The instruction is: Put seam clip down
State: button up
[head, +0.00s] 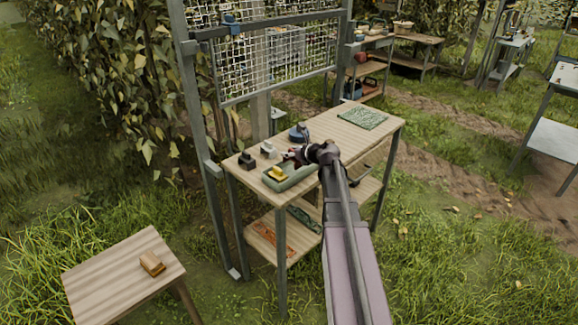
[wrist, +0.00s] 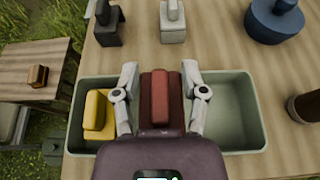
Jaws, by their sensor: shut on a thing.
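My gripper (wrist: 161,88) is shut on a dark red clip (wrist: 160,98) with a brighter red ridge, which I take to be the seam clip. It also shows small in the head view (head: 292,156). The clip is over the pale green tray (wrist: 263,118), near its middle. I cannot tell whether it touches the tray floor. A yellow clip (wrist: 95,110) lies in the tray's left end, just left of my left finger. The tray's right part is empty. In the head view the tray (head: 300,183) sits at the wooden bench's near left end.
Behind the tray stand a black block (wrist: 107,25), a pale grey block (wrist: 172,25) and a round blue thing (wrist: 273,20). A dark brown cylinder (wrist: 303,107) is close to the tray's right. A green mat (head: 362,117) lies farther back. A stool (head: 110,275) holds a brown block (head: 152,263).

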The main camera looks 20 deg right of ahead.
jog(key=shift+f, duration=0.1)
dwell(0.3)
jog(key=shift+f+b, duration=1.85)
jog(key=shift+f, duration=0.05)
jog(key=shift+f, duration=0.15)
jog(key=o, duration=1)
jog(key=shift+r, duration=0.3)
jog(key=p+v, duration=0.4)
jog(key=v, duration=0.6)
jog(key=shift+s+r, duration=0.15)
jog(key=shift+s, duration=0.15)
jog(key=shift+s+d+r+p, duration=0.2)
jog(key=shift+s+d+p, duration=0.15)
jog(key=shift+s, duration=0.25)
